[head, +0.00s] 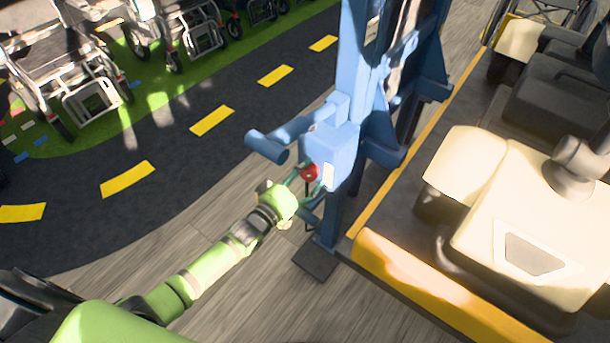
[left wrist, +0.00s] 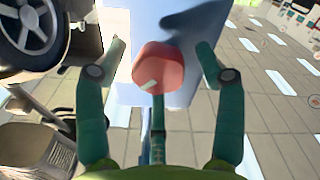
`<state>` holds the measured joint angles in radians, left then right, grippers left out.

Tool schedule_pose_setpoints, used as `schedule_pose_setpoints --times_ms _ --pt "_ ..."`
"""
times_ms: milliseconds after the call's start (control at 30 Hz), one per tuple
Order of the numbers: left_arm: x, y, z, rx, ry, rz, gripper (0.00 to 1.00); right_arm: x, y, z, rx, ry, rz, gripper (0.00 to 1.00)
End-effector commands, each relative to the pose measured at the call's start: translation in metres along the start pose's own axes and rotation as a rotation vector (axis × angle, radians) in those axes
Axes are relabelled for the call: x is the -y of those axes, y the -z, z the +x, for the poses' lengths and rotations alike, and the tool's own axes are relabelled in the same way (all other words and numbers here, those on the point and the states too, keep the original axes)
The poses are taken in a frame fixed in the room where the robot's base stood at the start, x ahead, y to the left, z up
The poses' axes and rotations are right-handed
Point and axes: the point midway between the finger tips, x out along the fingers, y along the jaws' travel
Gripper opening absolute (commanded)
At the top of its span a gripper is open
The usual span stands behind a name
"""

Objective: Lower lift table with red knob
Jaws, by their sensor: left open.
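The red knob (head: 309,172) sits low on the side of the blue lift table's box (head: 330,146). My left gripper (head: 302,180) is at the knob in the head view, and its fingers partly hide it. In the left wrist view the knob (left wrist: 158,68) is between the two open fingers of my left gripper (left wrist: 161,50), with a visible gap on each side. My right gripper is not in view.
A cream scooter (head: 530,215) stands on the platform with a yellow edge (head: 430,285) to the right. Several wheelchairs (head: 80,75) stand on the green strip at upper left. Wood-look floor (head: 215,190) is clear around my left arm.

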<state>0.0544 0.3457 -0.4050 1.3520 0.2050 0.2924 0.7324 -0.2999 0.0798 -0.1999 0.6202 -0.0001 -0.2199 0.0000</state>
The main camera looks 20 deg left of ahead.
Motion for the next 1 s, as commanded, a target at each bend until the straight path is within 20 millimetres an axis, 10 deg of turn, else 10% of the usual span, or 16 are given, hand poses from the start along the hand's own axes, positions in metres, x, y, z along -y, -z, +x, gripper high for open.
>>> schedule_pose_setpoints --times_ms 133,267,1000 --pt "-0.0001 -0.0001 -0.0001 0.0 0.0 0.0 0.66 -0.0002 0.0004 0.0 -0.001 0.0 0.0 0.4" --pt "-0.0001 0.0 -0.0001 0.0 0.0 0.0 0.14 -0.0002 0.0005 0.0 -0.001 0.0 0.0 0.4" --pt "-0.0013 0.004 0.001 -0.008 -0.001 0.246 0.14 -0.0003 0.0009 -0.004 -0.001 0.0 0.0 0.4"
